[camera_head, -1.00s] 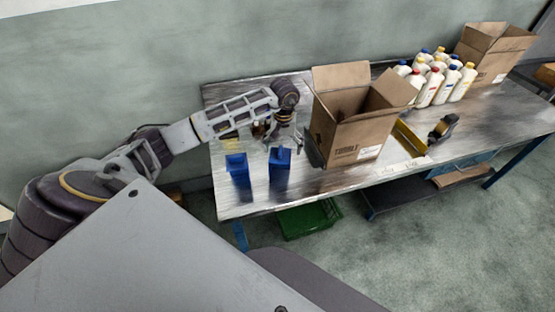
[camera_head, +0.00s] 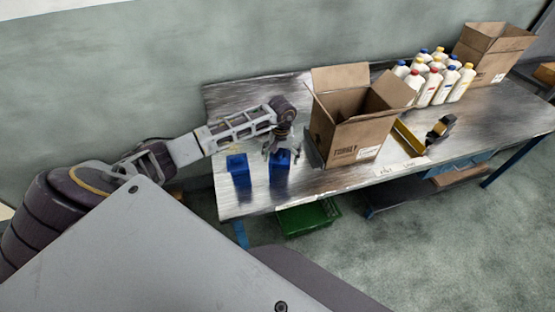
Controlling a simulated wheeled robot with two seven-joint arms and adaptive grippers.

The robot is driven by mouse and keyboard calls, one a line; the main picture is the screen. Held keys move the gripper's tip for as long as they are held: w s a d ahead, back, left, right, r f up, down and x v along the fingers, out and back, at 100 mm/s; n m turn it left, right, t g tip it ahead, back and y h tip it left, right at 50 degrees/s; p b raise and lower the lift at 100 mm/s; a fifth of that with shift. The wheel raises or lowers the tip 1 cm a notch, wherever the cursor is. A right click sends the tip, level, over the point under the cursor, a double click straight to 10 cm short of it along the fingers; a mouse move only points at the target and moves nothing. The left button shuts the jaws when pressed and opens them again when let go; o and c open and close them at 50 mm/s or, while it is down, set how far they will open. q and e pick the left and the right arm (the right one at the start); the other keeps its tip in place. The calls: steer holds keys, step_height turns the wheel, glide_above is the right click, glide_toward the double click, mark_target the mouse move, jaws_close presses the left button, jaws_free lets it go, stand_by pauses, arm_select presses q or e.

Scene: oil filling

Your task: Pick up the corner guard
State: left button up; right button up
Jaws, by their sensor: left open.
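Two blue corner guards stand on the metal table near its front left. One is the left corner guard (camera_head: 238,168), with nothing around it. The other is the right corner guard (camera_head: 280,172), just left of the open box. My left gripper (camera_head: 281,153) is open, pointing down over the right corner guard, with its fingers at about the guard's top. I cannot tell whether the fingers touch it. My right gripper is not in view.
An open cardboard box (camera_head: 351,139) stands right of my left gripper. Several white bottles (camera_head: 433,87) and another open box (camera_head: 490,55) stand farther right. A tape dispenser (camera_head: 438,131) lies near a yellow strip (camera_head: 408,137). A green crate (camera_head: 308,219) is below the table (camera_head: 237,97).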

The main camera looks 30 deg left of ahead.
arm_select(q)
steer(key=shift+c, duration=0.4)
steer(key=c, duration=1)
steer(key=shift+o, duration=0.2)
steer(key=shift+r, duration=0.1)
steer(key=shift+r+b, duration=1.05)
steer(key=shift+r, duration=3.85)
